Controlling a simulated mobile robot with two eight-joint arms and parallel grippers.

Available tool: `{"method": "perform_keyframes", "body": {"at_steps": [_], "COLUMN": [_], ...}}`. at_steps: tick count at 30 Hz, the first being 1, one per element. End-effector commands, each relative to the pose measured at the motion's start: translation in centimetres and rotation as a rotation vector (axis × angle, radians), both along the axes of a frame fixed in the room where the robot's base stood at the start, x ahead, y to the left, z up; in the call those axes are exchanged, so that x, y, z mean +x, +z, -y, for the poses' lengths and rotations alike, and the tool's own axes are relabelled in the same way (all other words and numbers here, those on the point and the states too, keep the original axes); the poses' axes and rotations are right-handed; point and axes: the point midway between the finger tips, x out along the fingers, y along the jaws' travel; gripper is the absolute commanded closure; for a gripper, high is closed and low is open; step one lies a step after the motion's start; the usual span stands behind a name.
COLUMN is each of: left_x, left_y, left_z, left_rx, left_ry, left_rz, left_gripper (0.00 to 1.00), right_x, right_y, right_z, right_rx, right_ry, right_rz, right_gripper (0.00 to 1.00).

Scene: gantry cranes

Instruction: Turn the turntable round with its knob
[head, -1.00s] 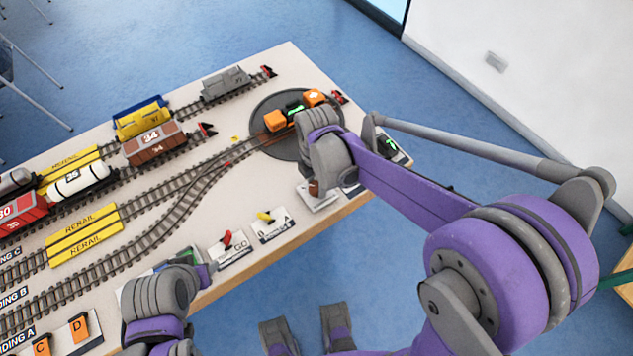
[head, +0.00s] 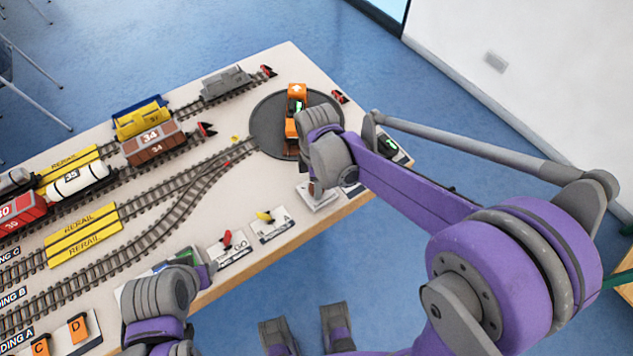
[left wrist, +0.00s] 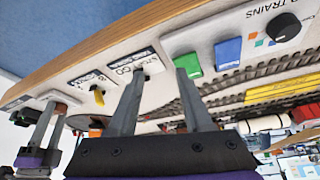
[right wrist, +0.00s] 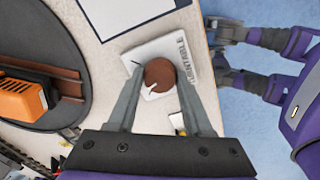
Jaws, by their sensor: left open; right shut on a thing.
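The turntable (head: 263,130) is a dark grey disc at the table's far right end, partly behind my right arm. An orange and black locomotive (head: 297,91) stands on it, pointing nearly up and down the head picture. The turntable's edge and track (right wrist: 70,90) also show in the right wrist view. The knob (right wrist: 160,74) is round and brown with a pale mark, on a white plate lettered "TURNTABLE" (right wrist: 143,53). My right gripper (right wrist: 160,82) is shut on the knob from both sides. My left gripper (left wrist: 160,76) is open and empty near the table's front edge, by the "GO" plate.
Lever plates with a red lever (head: 227,239) and a yellow lever (head: 265,217) line the front edge. Wagons, including a brown one (head: 153,146), stand on tracks to the left. Yellow rerail ramps (head: 83,233) lie over the rails. A wall is at the right.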

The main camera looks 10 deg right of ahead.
Motion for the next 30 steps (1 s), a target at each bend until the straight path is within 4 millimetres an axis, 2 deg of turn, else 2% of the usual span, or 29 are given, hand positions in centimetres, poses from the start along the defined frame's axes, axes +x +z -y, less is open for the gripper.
{"method": "perform_keyframes", "body": {"at_steps": [21, 30], "left_x": [-0.03, -0.04], "left_y": [-0.29, -0.33], "left_z": [0.0, 0.0], "left_rx": [0.0, 0.0], "left_ry": [0.0, 0.0], "left_rz": [-0.001, -0.001], "left_gripper": [0.5, 0.5], "right_x": [0.03, 0.04], "right_y": [0.04, 0.05], "right_z": [-0.01, 0.0], "right_rx": [0.0, 0.0], "right_ry": [-0.679, -0.919], "right_rz": [0.0, 0.001], "right_gripper": [1.0, 1.0]}}
